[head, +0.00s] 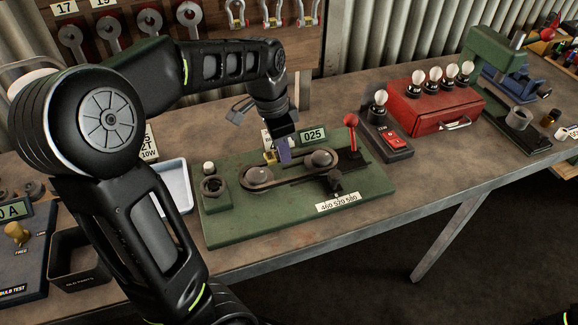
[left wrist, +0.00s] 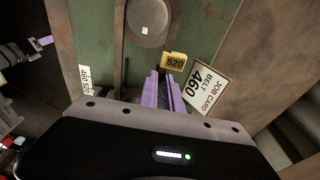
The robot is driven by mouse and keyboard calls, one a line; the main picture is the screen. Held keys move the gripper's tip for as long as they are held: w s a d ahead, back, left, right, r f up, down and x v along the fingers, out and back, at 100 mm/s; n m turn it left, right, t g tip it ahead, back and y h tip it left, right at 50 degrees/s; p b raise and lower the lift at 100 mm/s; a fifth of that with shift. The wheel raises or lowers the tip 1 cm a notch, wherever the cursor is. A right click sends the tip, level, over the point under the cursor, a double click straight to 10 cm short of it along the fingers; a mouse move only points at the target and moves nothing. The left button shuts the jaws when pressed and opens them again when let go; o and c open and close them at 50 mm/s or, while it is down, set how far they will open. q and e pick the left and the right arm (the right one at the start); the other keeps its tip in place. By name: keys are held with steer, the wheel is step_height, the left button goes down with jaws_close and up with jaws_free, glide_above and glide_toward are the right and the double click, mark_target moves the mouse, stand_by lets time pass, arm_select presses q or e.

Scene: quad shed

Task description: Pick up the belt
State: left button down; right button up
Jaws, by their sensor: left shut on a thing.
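The belt (head: 290,182) is a dark loop around two grey round pulleys on a green board. A yellow tag reading 520 shows at the belt in the left wrist view (left wrist: 173,61). My left gripper (head: 284,155) reaches down from above to the belt's far side, between the pulleys. Its purple fingers (left wrist: 164,88) are shut on the belt beside the tag; the grip itself is mostly hidden. A purple-tipped part, apparently my right gripper (left wrist: 45,41), shows small at the left wrist view's left edge; its jaws are too small to read.
The green board (head: 225,228) carries a red-knobbed lever (head: 351,120) right of the pulleys. A job card (left wrist: 207,88) reads belt 460. A red box (head: 425,108) with bulbs stands right, a pale tray (head: 177,180) left. Bare bench lies along the front.

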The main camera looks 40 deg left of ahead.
stand_by(0.5)
arm_select(q)
step_height(320, 180, up, 10)
stand_by(0.5)
stand_by(0.4)
step_height(320, 180, up, 3)
steer(key=shift+f+p, duration=0.15)
steer(key=shift+p, duration=0.8)
stand_by(0.8)
